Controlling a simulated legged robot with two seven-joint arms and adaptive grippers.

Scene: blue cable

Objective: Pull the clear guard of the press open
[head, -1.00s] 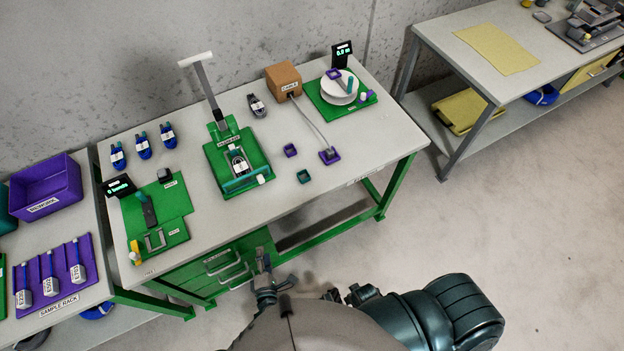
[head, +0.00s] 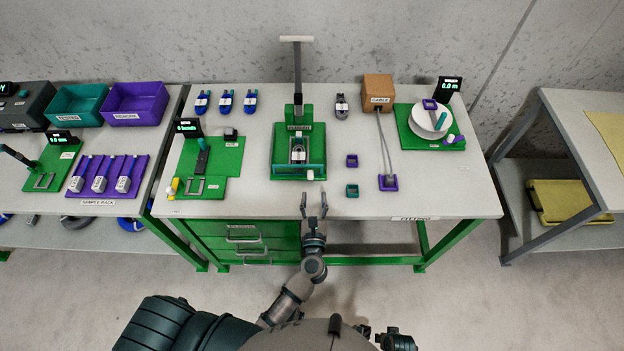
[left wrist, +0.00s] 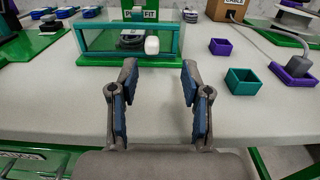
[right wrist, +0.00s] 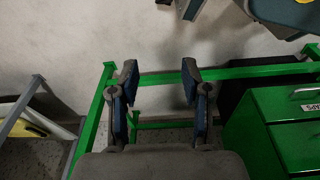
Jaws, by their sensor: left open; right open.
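The green press (head: 290,135) stands on the workbench with its long lever upright. Its clear guard (left wrist: 100,40) has a teal frame and stands across the front of the press. A grey part with a white label (left wrist: 132,36) shows behind the clear panel. A white knob (left wrist: 152,45) sits on the guard's front, right of its middle; it also shows in the head view (head: 310,175). My left gripper (head: 314,200) is open and empty at the bench's front edge, just short of the knob. In the left wrist view the knob lies beyond and between the fingertips (left wrist: 158,78). My right gripper (right wrist: 160,78) is open and empty, low beside the bench.
A teal square holder (head: 352,190) and a purple one (head: 352,160) stand right of the press. A green fixture (head: 205,165) with a display is on its left. A cable box (head: 378,90) is at the back right. Bare bench top lies before the press.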

